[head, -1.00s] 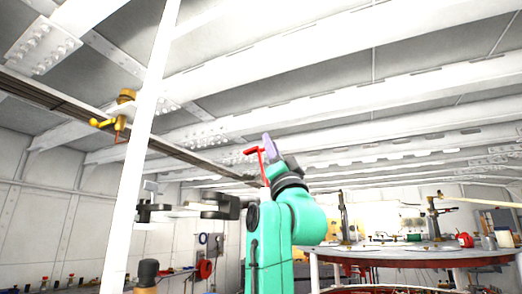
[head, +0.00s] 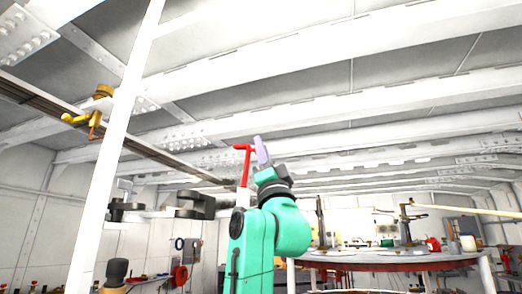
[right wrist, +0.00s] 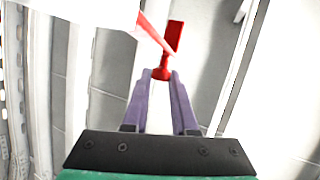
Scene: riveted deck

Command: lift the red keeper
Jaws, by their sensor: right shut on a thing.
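The red keeper (head: 245,167) is a thin red bar with a short arm at its top pointing left, upright in the head view. In the right wrist view the red keeper (right wrist: 173,38) shows between and beyond the fingertips. My right gripper (head: 261,151) reaches up from below, its lavender fingers beside the keeper's top. In the right wrist view my right gripper (right wrist: 162,78) is shut on the keeper's rounded red end. A blurred red and white piece crosses close to that camera. My left gripper is not in view.
A white post (head: 118,140) slants up at the left. Dark clamp-like brackets (head: 195,204) stand left of my right arm. A yellow hooked fitting (head: 88,117) is at upper left. A round table (head: 385,262) with tools is at right. White beams run overhead.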

